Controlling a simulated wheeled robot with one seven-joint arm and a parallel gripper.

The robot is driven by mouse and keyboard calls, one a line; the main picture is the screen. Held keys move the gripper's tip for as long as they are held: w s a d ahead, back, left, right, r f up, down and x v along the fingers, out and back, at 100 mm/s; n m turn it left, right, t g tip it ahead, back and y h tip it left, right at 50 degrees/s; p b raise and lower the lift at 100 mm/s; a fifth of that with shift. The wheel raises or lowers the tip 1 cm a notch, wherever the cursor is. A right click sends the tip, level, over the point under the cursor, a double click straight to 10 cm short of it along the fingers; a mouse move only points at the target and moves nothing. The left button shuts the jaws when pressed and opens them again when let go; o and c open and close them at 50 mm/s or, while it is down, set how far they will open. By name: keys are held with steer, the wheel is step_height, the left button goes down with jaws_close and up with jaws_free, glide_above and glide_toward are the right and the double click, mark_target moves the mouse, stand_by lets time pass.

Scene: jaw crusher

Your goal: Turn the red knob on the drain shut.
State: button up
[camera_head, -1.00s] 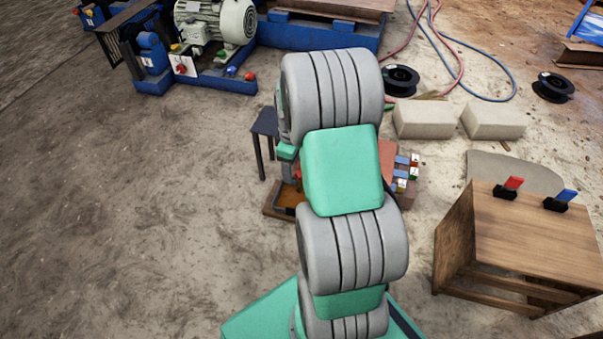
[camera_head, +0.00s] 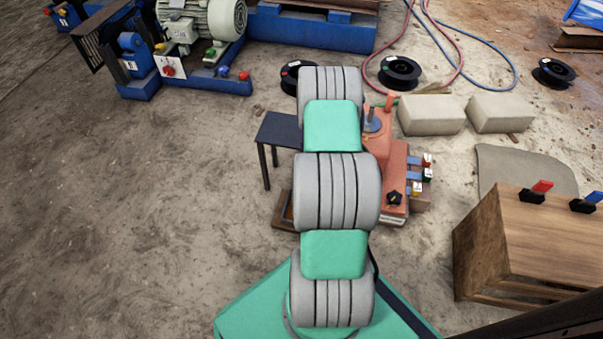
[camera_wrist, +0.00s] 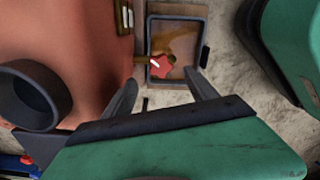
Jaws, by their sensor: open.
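The red knob (camera_wrist: 161,68) shows in the wrist view, with a pale mark on it. It sits on a short brass drain pipe (camera_wrist: 142,59) that sticks out from the side of the salmon-coloured machine body (camera_wrist: 75,65). A shallow tray (camera_wrist: 178,18) with brown liquid lies below the knob. My gripper (camera_wrist: 160,77) is open and empty, and its two fingertips point towards the knob from either side in the picture. I cannot tell the depth between them, and I see no contact. In the head view my arm hides the knob and gripper; part of the machine (camera_head: 391,160) shows.
A dark stool (camera_head: 280,128) stands left of the machine. A wooden cabinet (camera_head: 530,235) with red and blue levers is at the right. Two pale blocks (camera_head: 431,115) and black reels (camera_head: 400,72) lie behind. The floor at left is clear.

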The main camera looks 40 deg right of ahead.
steer(key=f+b, duration=0.1)
steer(key=f, duration=0.1)
steer(key=f+b, duration=0.1)
steer(key=f, duration=0.2)
steer(key=f+b, duration=0.1)
steer(key=f, duration=0.1)
steer(key=shift+w+a+f, duration=0.25)
steer(key=shift+f, duration=0.15)
steer(key=shift+c, duration=0.6)
steer(key=c, duration=1.3)
